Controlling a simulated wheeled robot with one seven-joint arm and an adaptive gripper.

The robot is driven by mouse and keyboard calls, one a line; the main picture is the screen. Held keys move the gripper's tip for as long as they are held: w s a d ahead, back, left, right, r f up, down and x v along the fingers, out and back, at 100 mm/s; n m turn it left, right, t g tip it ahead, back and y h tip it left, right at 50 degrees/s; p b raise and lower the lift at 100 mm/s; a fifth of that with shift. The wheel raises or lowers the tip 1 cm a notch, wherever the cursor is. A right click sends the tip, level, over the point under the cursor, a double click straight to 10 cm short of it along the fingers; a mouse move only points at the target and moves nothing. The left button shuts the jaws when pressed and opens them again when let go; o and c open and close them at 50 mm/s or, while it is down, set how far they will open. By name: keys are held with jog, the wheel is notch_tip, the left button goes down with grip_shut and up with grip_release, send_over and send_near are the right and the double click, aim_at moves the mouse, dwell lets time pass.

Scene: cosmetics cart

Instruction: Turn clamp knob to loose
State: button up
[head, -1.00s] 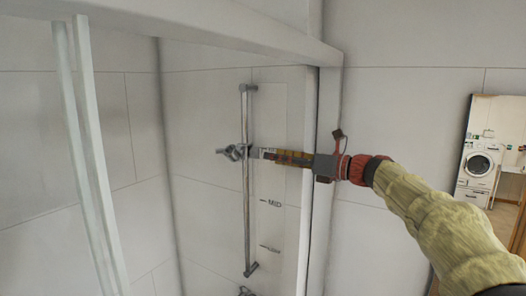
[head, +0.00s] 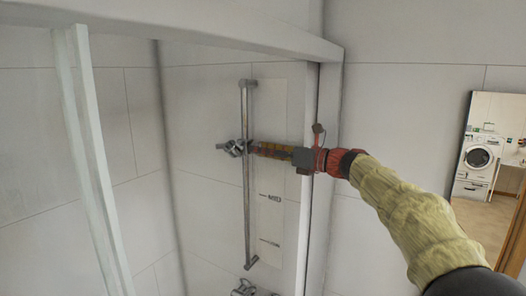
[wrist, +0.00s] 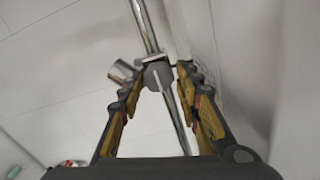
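The clamp (head: 236,147) is a chrome slider on a vertical metal rail (head: 247,205) inside the shower. In the wrist view its grey knob (wrist: 158,76) lies ahead of my gripper (wrist: 162,70), between the fingertips. A chrome cylinder (wrist: 122,70) sticks out to the left of the knob. My gripper (head: 254,149) has its fingers apart, one on each side of the knob, with slim gaps visible. Whether a fingertip touches the knob I cannot tell. In the head view my fingers hide the knob's front.
A pale scale strip (head: 271,225) with a MID mark stands right of the rail. A white shower frame post (head: 322,215) stands close beside my arm. Another fitting (head: 243,287) sits below the rail. A glass panel edge (head: 95,160) is at left.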

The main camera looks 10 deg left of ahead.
jog(key=c, duration=0.8)
jog(key=shift+o, duration=0.2)
jog(key=n+b, duration=1)
jog(key=n, duration=0.7)
jog(key=shift+w+d+n, duration=0.1)
jog(key=shift+n, duration=0.3)
jog(key=shift+r, duration=0.1)
jog(key=o, duration=1.2)
jog(key=shift+c, duration=0.2)
